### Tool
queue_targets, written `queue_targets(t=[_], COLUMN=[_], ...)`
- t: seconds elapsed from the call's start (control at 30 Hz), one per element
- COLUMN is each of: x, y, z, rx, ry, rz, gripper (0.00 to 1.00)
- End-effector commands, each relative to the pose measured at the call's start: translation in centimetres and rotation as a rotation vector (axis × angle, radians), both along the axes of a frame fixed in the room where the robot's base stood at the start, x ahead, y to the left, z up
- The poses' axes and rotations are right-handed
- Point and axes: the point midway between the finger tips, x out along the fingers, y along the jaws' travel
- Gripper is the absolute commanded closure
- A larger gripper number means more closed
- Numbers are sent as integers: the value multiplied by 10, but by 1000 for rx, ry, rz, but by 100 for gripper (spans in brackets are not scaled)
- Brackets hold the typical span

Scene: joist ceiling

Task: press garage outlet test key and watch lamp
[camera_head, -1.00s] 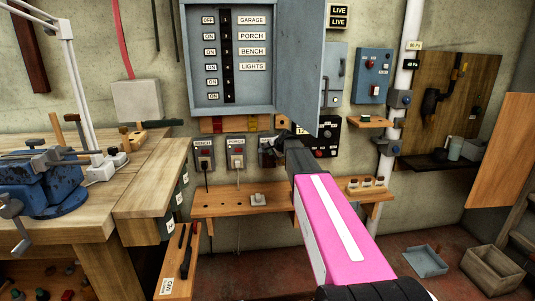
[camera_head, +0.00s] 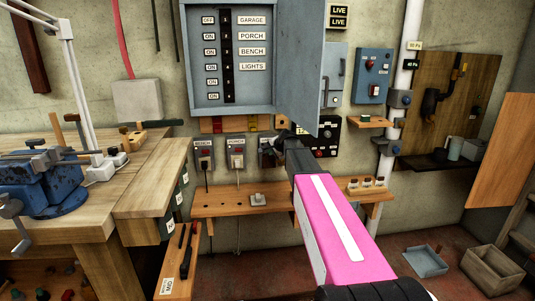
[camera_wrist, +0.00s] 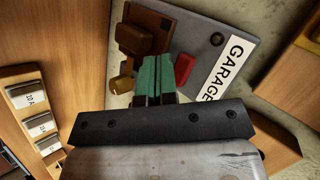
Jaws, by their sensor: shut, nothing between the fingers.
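The garage outlet (camera_head: 265,152) is on the wall below the grey breaker box, partly hidden by my gripper (camera_head: 281,138). In the wrist view its grey plate (camera_wrist: 238,22) carries a GARAGE label (camera_wrist: 224,68), a red piece (camera_wrist: 184,68), a brown block (camera_wrist: 142,38) and a small dark round spot (camera_wrist: 217,40). I cannot tell whether the red piece is lamp or key, or whether it is lit. A brass-coloured piece (camera_wrist: 122,79) shows beside the brown block. My gripper's green fingers (camera_wrist: 155,66) are together and empty, in front of the plate between the red and brass pieces. Contact is unclear.
The breaker box (camera_head: 277,98) has its door (camera_head: 308,65) open just above my arm; its GARAGE row reads OFF (camera_head: 208,20). Bench (camera_head: 204,153) and porch (camera_head: 236,153) outlets sit to the left. A wooden shelf (camera_head: 220,203) runs below.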

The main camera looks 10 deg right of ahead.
Motion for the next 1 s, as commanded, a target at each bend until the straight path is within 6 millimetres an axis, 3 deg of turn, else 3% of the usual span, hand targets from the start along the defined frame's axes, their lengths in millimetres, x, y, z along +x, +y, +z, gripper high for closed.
queue_targets(t=[1.0], x=[12], y=[0], z=[0], rx=[0], ry=[0], rz=[0], gripper=[100])
